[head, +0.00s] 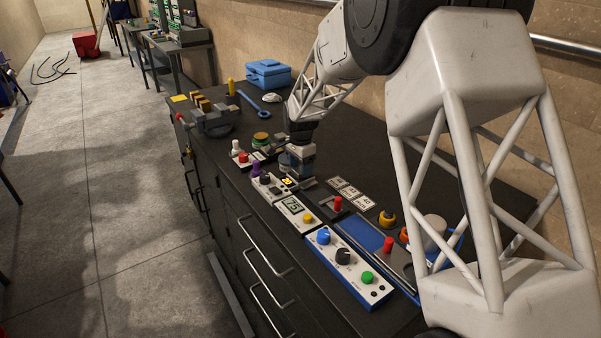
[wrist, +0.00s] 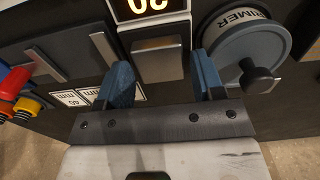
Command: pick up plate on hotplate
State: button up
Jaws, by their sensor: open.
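A grey metal plate (wrist: 157,58) lies on the hotplate, just below its lit orange display (wrist: 152,8) in the wrist view. In the head view the hotplate (head: 268,187) is a small light unit on the dark bench, partly hidden by my arm. My gripper (wrist: 162,78) is open, its two blue fingers either side of the plate as seen in the wrist view. Nothing is held. In the head view my gripper (head: 301,178) is low beside the hotplate; its fingertips are hard to make out. I cannot tell whether the fingers touch the plate.
A round grey container marked PRIMER (wrist: 240,50), with a black knob, is close to the right finger. Labelled cards (head: 350,192) lie nearby. A control box (head: 345,262) with knobs and a unit with a numeric display (head: 294,206) stand along the front edge. A blue case (head: 268,73) is at the back.

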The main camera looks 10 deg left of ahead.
jog(key=shift+f, duration=0.35)
dwell(0.3)
jog(key=c, duration=0.9)
jog(key=shift+o, duration=0.2)
jog(key=shift+r, duration=0.1)
jog(key=shift+r, duration=0.8)
jog(key=shift+s+r, duration=0.15)
jog(key=shift+r, duration=0.8)
jog(key=s+d, duration=0.3)
jog(key=s, duration=0.4)
jog(key=s+d+r, duration=0.1)
jog(key=s+d, duration=0.2)
jog(key=s, duration=0.4)
jog(key=shift+s+r, duration=0.15)
jog(key=shift+s, duration=0.1)
